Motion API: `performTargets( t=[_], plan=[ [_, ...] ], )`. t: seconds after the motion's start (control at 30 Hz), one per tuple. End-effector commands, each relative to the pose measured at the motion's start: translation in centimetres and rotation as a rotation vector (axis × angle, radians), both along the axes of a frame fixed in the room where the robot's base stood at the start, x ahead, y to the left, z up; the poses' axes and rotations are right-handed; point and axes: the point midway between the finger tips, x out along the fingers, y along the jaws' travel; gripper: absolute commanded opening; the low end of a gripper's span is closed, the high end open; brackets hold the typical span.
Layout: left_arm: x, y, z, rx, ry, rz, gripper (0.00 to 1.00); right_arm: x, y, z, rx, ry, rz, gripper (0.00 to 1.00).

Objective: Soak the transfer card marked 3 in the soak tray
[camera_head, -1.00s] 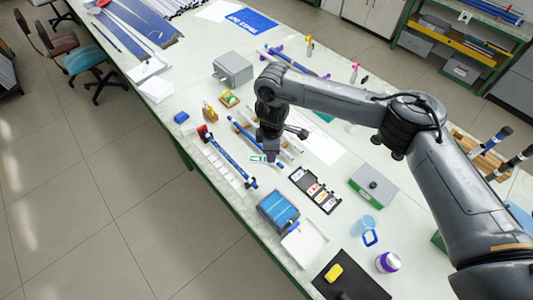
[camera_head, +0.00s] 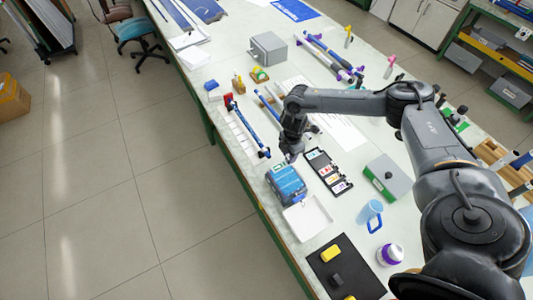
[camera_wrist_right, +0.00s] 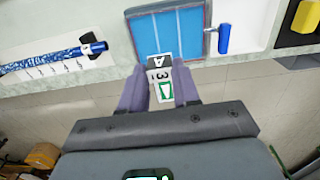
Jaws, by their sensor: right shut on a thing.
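The transfer card marked 3 (camera_wrist_right: 160,78) is white with a green figure and a dark end lettered A. My right gripper (camera_head: 289,156) is shut on it; the fingers (camera_wrist_right: 160,90) stand on either side of the card in the wrist view. In the head view a bit of the card (camera_head: 280,166) shows below the gripper. The soak tray (camera_head: 290,200) is a grey-blue box with blue water in strips. The card is at the tray's near edge in the wrist view (camera_wrist_right: 208,22); I cannot tell its height above it. My left gripper is not in view.
A white tray (camera_head: 307,218) adjoins the soak tray. A black card holder (camera_head: 320,160) with several cards lies to the right. A blue rod (camera_head: 249,130) on a stand is to the left.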

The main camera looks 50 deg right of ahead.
Motion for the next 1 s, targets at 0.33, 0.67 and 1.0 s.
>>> performTargets(
  t=[0.33, 0.67, 1.0],
  plan=[
    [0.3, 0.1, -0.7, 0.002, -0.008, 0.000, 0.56, -2.1, -0.9, -2.2, 0.002, -0.001, -0.013, 0.11],
    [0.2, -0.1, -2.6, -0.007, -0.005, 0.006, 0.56, -2.1, -0.9, -4.0, 0.002, -0.001, -0.014, 0.11],
    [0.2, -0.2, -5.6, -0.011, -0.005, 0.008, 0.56, -2.1, -0.9, -6.9, 0.001, -0.002, -0.013, 0.11]
  ],
)
